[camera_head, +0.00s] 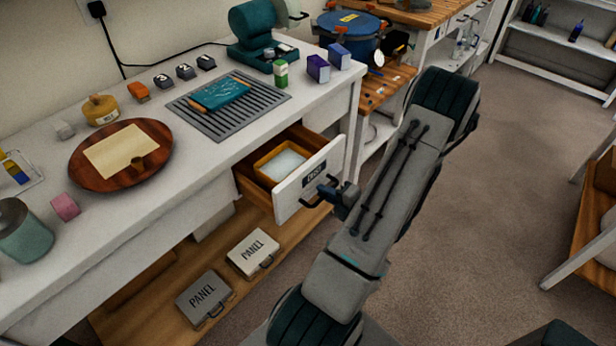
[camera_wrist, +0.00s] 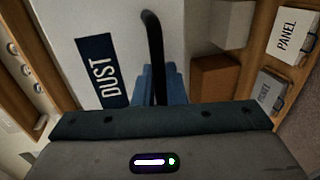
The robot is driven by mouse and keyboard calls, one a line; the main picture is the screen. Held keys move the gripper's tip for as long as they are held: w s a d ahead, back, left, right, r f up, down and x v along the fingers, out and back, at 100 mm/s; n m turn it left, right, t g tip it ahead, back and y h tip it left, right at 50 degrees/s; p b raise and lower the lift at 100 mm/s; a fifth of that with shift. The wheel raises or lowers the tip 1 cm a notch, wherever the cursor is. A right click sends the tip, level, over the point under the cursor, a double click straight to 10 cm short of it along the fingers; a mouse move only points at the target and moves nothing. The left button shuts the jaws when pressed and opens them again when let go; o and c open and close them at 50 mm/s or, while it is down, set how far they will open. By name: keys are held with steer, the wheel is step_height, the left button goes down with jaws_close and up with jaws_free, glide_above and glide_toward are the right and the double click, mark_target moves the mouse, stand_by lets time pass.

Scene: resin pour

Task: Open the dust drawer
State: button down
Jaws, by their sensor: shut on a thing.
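The dust drawer (camera_head: 311,178) stands pulled out from the white workbench in the head view, with a yellow tray (camera_head: 262,160) holding pale material inside it. Its white front carries a dark label, which reads DUST in the wrist view (camera_wrist: 97,70). A dark bar handle (camera_head: 316,196) is fixed to the front, and it also shows in the wrist view (camera_wrist: 153,45). My gripper (camera_head: 338,194) is at the front of the drawer, shut on the handle. In the wrist view its blue fingers (camera_wrist: 158,85) are on both sides of the dark bar.
The white workbench top (camera_head: 215,155) holds a grey grate, a round wooden tray (camera_head: 160,175), small boxes and a teal machine. Two cases marked PANEL (camera_head: 252,253) lie on the wooden shelf below. Open carpet (camera_head: 480,220) lies to the right of my arm.

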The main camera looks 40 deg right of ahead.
steer(key=shift+f+p+v, duration=0.1)
steer(key=shift+f+v, duration=0.1)
steer(key=shift+v, duration=0.7)
steer(key=shift+f+p+v, duration=0.15)
steer(key=shift+v, duration=0.7)
steer(key=shift+f+p+v, duration=0.1)
steer(key=shift+f+v, duration=0.1)
steer(key=shift+v, duration=0.7)
steer(key=shift+s, duration=0.1)
steer(key=c, duration=1.5)
jaws_free()
steer(key=shift+c, duration=0.2)
steer(key=shift+s, duration=0.1)
steer(key=v, duration=1.3)
steer(key=shift+s+d, duration=0.2)
steer(key=shift+s, duration=0.1)
